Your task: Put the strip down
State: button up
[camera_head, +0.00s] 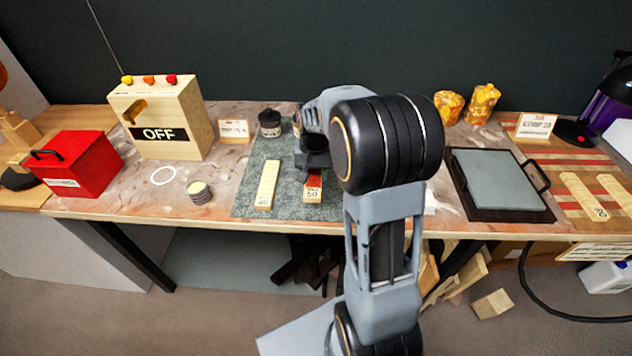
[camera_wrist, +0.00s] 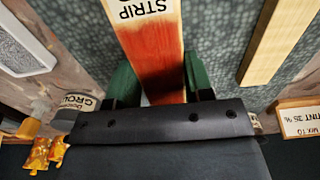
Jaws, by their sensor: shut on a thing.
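The strip in my gripper (camera_head: 314,168) is a flat wooden piece with a red-stained part and a white label reading 50 (camera_head: 313,194). In the wrist view the strip (camera_wrist: 158,55) runs between my green fingertips (camera_wrist: 155,80), which are shut on its red end. The strip is over the grey-green mat (camera_head: 287,212), at or just above its surface; I cannot tell whether it touches. A second, plain pale strip (camera_head: 267,184) lies on the mat to the left and also shows in the wrist view (camera_wrist: 272,38). My wrist hides the held strip's far end in the head view.
Left are a round tin (camera_head: 199,192), a white ring (camera_head: 163,175), a red box (camera_head: 75,163) and a wooden OFF box (camera_head: 158,118). A dark jar (camera_head: 270,124) and a small sign (camera_head: 233,130) stand behind. A grey slab on a black tray (camera_head: 462,205) lies right.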

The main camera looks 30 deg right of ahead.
aim_at(316, 181)
jog(key=shift+s+d+f, duration=0.1)
jog(key=shift+d+f, duration=0.2)
jog(key=shift+f, duration=0.1)
jog(key=shift+f+b, duration=0.3)
jog(key=shift+f, duration=1.2)
jog(key=shift+f, duration=0.1)
jog(key=o, duration=1)
jog(key=shift+c, duration=0.2)
